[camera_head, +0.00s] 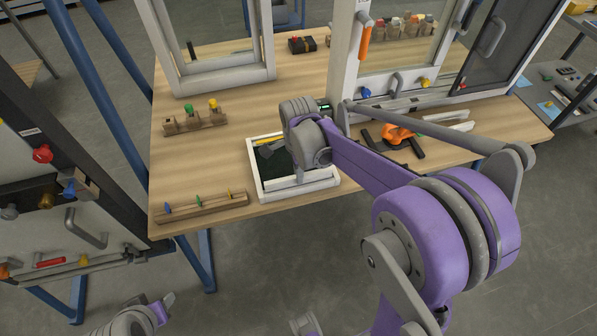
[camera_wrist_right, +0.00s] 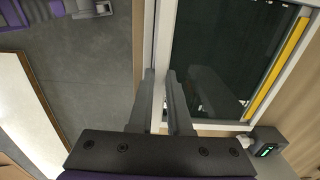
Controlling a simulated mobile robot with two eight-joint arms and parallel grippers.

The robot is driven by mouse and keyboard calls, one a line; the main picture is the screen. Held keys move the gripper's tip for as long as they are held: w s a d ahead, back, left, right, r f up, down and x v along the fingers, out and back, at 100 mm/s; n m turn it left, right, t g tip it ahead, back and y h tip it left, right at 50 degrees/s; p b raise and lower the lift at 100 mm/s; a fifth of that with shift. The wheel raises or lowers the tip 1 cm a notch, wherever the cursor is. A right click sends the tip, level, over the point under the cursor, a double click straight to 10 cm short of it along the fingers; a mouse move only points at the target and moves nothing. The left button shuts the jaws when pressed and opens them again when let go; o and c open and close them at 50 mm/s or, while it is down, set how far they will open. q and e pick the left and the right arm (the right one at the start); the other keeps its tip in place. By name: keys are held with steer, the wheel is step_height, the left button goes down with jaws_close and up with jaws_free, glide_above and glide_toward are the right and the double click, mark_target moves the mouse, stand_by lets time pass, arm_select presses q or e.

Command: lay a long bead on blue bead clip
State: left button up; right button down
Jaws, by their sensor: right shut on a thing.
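A white frame (camera_head: 253,172) with a dark pane lies flat on the table; its pane (camera_wrist_right: 225,60) fills the right wrist view's upper middle. My right gripper (camera_wrist_right: 163,90) is shut on a long white bead (camera_wrist_right: 158,100) along the frame's near side. The bead (camera_head: 303,187) also shows in the head view; whether it touches the frame is unclear. The right fingertips are largely hidden behind the wrist there. A blue clip (camera_head: 168,208) stands at the left end of a wooden rail (camera_head: 210,206), left of the frame. My left gripper (camera_head: 165,302) is low at bottom left, fingers unclear.
White strips (camera_head: 455,116) and an orange tool (camera_head: 397,134) lie to the right. Upright window frames stand at the back.

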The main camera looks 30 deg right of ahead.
steer(key=shift+f, duration=0.2)
steer(key=c, duration=0.8)
jaws_free()
step_height(320, 180, up, 11)
steer(key=shift+f+p, duration=0.1)
steer(key=shift+p, duration=0.2)
steer(key=s+a+f+n+t, duration=0.1)
steer(key=s+a+n, duration=0.1)
steer(key=s+n, duration=0.3)
steer(key=s+a+f+n+t, duration=0.2)
steer(key=s+n, duration=0.3)
steer(key=n, duration=0.3)
steer(key=s+a+f+n+t+p, duration=0.1)
steer(key=s+a+f+n+t, duration=0.1)
steer(key=s+n, duration=0.3)
steer(key=shift+s+a+f+n, duration=0.1)
steer(key=shift+a+n, duration=0.1)
steer(key=shift+n, duration=0.45)
steer(key=shift+s+a+n, duration=0.1)
steer(key=shift+a+n, duration=0.1)
steer(key=shift+n, duration=0.45)
